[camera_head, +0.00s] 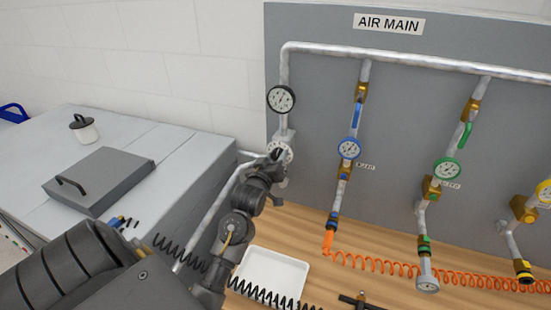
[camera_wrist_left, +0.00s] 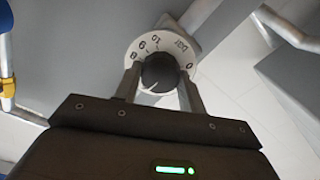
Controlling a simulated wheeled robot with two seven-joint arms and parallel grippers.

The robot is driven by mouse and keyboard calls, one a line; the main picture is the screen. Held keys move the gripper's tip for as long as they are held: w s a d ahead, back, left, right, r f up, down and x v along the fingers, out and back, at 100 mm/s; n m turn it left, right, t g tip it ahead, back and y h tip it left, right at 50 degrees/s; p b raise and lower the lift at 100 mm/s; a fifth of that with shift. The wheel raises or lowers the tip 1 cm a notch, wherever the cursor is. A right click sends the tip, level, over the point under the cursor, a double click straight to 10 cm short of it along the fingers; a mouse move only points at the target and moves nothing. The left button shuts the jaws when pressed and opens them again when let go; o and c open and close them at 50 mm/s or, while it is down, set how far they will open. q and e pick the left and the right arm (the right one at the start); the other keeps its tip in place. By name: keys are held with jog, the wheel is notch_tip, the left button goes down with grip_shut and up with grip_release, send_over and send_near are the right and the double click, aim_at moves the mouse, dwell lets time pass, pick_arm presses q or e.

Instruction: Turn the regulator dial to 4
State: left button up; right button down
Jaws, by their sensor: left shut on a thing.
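The regulator dial (camera_head: 281,151) is a white round scale on the left pipe, below a black-rimmed gauge (camera_head: 281,99). My left gripper (camera_head: 273,160) reaches it from below left and partly covers it. In the left wrist view the scale (camera_wrist_left: 149,42) shows 0, "bar", 10, 8 and 6 around its visible rim. Its dark round knob (camera_wrist_left: 159,70) sits between the two fingers of my left gripper (camera_wrist_left: 160,88), which is shut on it. A white pointer line on the knob points to the lower left. The lower part of the scale is hidden. My right gripper is not in view.
A grey panel (camera_head: 330,30) marked AIR MAIN carries blue (camera_head: 348,148), green (camera_head: 447,169) and yellow gauges (camera_head: 545,192) on pipes. An orange coiled hose (camera_head: 390,266) and a white tray (camera_head: 270,272) lie on the wooden bench. A grey-lidded box (camera_head: 100,180) is at left.

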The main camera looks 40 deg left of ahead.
pick_arm(q)
jog(key=n, duration=0.6)
dwell(0.5)
jog(key=o, duration=1)
jog(key=shift+c, duration=0.2)
jog(key=b+v, duration=0.4)
jog(key=v, duration=0.7)
jog(key=shift+a, duration=0.1)
